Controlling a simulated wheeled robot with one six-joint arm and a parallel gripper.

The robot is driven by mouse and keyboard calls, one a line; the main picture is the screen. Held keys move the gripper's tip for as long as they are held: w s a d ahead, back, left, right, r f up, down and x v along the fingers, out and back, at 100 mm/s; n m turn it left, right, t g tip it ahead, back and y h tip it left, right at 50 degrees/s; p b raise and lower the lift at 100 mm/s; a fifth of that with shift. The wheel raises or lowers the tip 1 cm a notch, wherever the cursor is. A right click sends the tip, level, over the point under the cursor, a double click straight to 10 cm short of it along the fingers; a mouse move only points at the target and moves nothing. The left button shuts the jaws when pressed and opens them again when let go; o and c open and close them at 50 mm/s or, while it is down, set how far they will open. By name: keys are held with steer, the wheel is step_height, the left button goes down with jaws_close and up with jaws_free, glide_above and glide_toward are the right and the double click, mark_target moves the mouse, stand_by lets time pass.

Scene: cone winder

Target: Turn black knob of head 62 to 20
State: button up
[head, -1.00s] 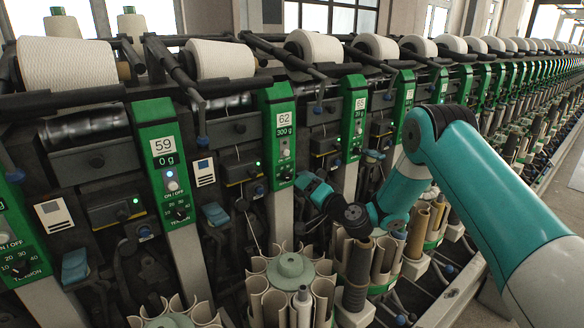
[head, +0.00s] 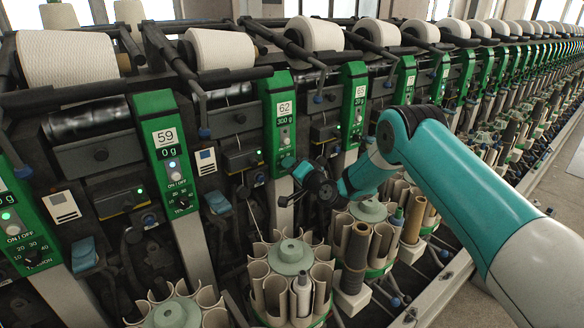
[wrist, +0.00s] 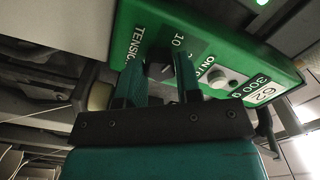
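The green panel of head 62 (head: 279,83) carries the number 62 and a display reading 300 g. It also shows in the wrist view (wrist: 212,47), with its TENSION lettering, the mark 10 and a pale button. Its black knob (wrist: 158,66) sits between my fingers in the wrist view; its pointer is not readable. My gripper (wrist: 160,62) is open, with one finger on each side of the knob; whether they touch it cannot be told. In the head view my gripper (head: 291,166) covers the lower end of the panel and hides the knob.
The panel of head 59 (head: 165,138), reading 0 g, stands to the left and the panel of head 65 (head: 354,95) to the right. Below my gripper is a round holder (head: 290,255) with several upright tubes. Yarn cones (head: 314,35) line the top.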

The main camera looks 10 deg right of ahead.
steer(key=shift+m+b, duration=0.3)
steer(key=shift+c, duration=0.2)
steer(key=m+b, duration=0.3)
steer(key=m, duration=0.6)
stand_by(0.5)
steer(key=o, duration=0.9)
